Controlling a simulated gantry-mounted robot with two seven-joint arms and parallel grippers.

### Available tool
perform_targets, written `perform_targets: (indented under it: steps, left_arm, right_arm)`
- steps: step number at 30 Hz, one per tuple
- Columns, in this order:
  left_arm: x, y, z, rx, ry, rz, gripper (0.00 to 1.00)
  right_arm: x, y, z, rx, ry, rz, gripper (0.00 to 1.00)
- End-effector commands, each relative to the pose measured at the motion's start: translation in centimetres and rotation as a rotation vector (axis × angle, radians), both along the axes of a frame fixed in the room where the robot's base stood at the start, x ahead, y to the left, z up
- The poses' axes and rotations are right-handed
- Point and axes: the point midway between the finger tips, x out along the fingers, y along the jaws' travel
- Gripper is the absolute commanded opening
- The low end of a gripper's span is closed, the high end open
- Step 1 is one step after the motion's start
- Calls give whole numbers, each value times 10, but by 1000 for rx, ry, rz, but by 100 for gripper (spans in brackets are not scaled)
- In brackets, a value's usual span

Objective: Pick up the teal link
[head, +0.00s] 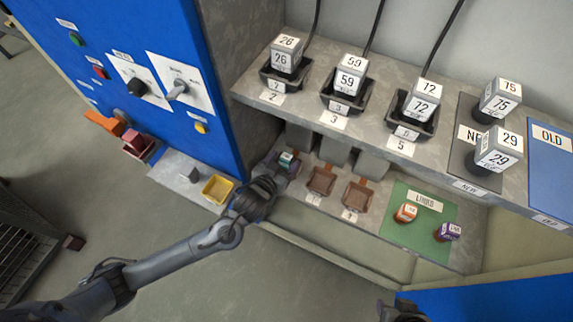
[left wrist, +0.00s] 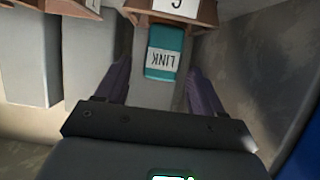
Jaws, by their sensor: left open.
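The teal link (left wrist: 168,52) with a white LINK label stands in front of a brown holder in the left wrist view. In the head view it is a small teal block (head: 286,159) just beyond my left gripper (head: 277,172). In the left wrist view my left gripper (left wrist: 158,95) is open, its two purple-grey fingers on either side below the link, with nothing between the tips. I cannot tell whether a finger touches the link. My right gripper (head: 402,312) shows only in part at the bottom edge of the head view, and its jaws cannot be made out.
Brown holders (head: 320,181) line the lower shelf to the right. A green LINKS mat (head: 407,233) holds an orange link (head: 405,213) and a purple link (head: 448,231). A yellow tray (head: 217,189) lies left of my gripper. The upper shelf (head: 300,102) overhangs behind, and a blue cabinet stands left.

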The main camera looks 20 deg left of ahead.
Motion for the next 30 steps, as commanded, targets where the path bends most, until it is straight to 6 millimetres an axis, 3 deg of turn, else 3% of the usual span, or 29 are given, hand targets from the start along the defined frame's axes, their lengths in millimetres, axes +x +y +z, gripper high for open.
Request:
perform_targets:
  steps: [1, 6, 15, 27, 30]
  left_arm:
    - [7, -1, -7, 1, -2, 0, 68]
    - [21, -2, -11, 1, -1, 0, 68]
    - [24, -2, -11, 0, 1, -1, 68]
    - [24, -2, -11, 0, 0, -1, 7]
    - [24, -2, -10, 0, -1, -1, 5]
  right_arm:
    - [0, 0, -10, 0, 1, 0, 43]
    - [0, 0, -16, -1, 3, 0, 43]
    - [0, 0, -16, 1, 2, -1, 43]
    - [0, 1, -16, 6, 3, -4, 43]
    - [0, 1, -16, 6, 3, -4, 43]
